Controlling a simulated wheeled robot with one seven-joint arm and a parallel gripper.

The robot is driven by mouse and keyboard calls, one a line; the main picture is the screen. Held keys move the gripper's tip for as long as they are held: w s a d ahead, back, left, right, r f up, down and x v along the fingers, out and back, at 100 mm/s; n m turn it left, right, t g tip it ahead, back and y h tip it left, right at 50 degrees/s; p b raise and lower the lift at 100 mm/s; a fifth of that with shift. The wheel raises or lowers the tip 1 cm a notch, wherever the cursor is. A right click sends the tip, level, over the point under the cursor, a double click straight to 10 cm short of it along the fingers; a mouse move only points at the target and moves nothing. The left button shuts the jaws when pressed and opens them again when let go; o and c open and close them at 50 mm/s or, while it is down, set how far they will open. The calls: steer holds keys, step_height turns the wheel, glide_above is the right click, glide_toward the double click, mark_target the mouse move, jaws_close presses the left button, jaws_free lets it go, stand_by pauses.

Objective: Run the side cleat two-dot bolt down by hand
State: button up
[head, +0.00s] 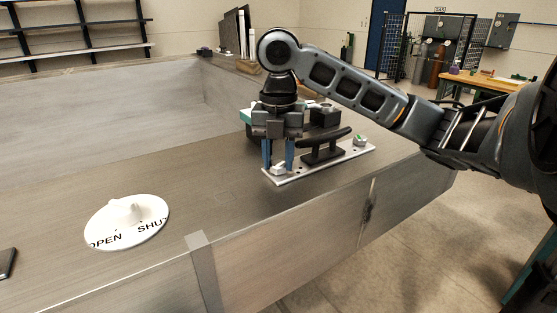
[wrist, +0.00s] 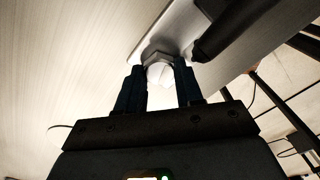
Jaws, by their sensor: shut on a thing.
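My gripper (head: 278,168) points straight down over the near left end of a light metal plate (head: 330,166) on the float's deck. Its two blue fingers are shut on a pale bolt head (head: 278,169), which also shows between the fingertips in the wrist view (wrist: 159,57). I cannot make out any dots on it. A black cleat (head: 322,148) stands on the plate, just right of my gripper. Another bolt, with a green mark (head: 360,140), sits at the plate's far right end.
A white disc marked OPEN and SHUT (head: 127,221) lies on the deck at left. Dark blocks (head: 325,115) stand behind the cleat. A dark object (head: 7,263) is at the left edge. The deck (head: 210,180) between the disc and my gripper is clear.

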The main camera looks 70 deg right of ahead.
steer(key=m+p, duration=0.1)
steer(key=m, duration=0.1)
steer(key=m+p, duration=0.3)
steer(key=m, duration=0.2)
steer(key=shift+r, duration=0.25)
steer(key=shift+f+m, duration=0.2)
steer(key=shift+m, duration=0.5)
steer(key=shift+f+m, duration=0.1)
steer(key=shift+m, duration=0.7)
steer(key=m, duration=0.9)
steer(key=o, duration=0.6)
steer(key=shift+m, duration=0.4)
steer(key=shift+o, duration=1.3)
